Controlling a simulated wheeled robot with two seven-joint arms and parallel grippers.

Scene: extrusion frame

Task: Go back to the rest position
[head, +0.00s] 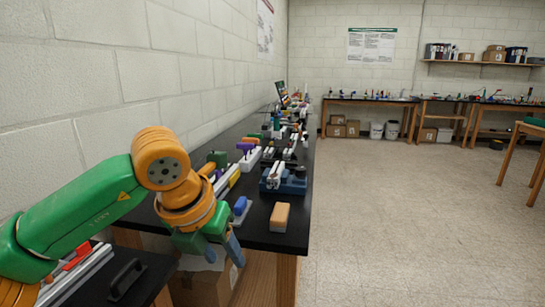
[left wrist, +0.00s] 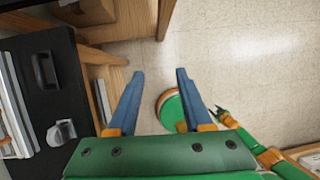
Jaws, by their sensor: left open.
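My left arm comes in from the left in the head view, green and orange. Its left gripper (head: 222,249) hangs downward at the near end of the black bench (head: 262,231), by the bench's front edge. In the left wrist view the left gripper (left wrist: 155,98) shows two blue fingers spread wide, with nothing between them but floor and a round green-and-orange part below.
An orange-topped block (head: 280,216) and a blue fixture (head: 284,180) stand on the bench. A black handle (head: 126,277) lies on a nearer dark surface. A cardboard box (head: 203,284) sits under the bench. Open floor (head: 400,220) lies to the right.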

